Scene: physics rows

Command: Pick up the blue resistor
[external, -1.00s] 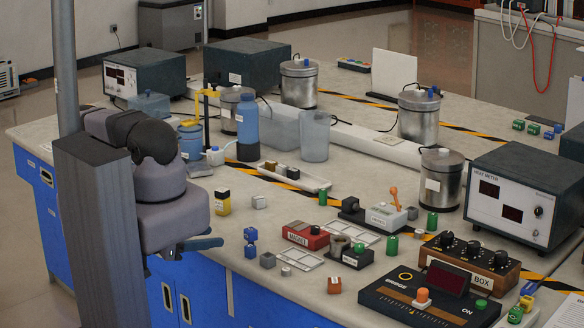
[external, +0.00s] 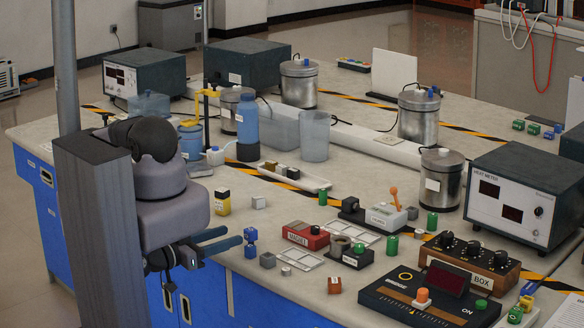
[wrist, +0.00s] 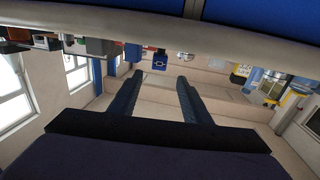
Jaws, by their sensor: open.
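The blue resistor (external: 250,243) is a small upright blue block near the front edge of the bench in the external view. In the wrist view, the blue resistor (wrist: 160,60) shows a white symbol on its face and lies just beyond the fingertips, between their lines. My gripper (external: 233,236) is open and empty, its two dark blue fingers pointing right toward the resistor. In the wrist view, my gripper (wrist: 160,77) has a clear gap between its fingers. Whether a fingertip touches the resistor cannot be told.
A red magnet block (external: 305,235) is to the right. The bench edge runs below my gripper.

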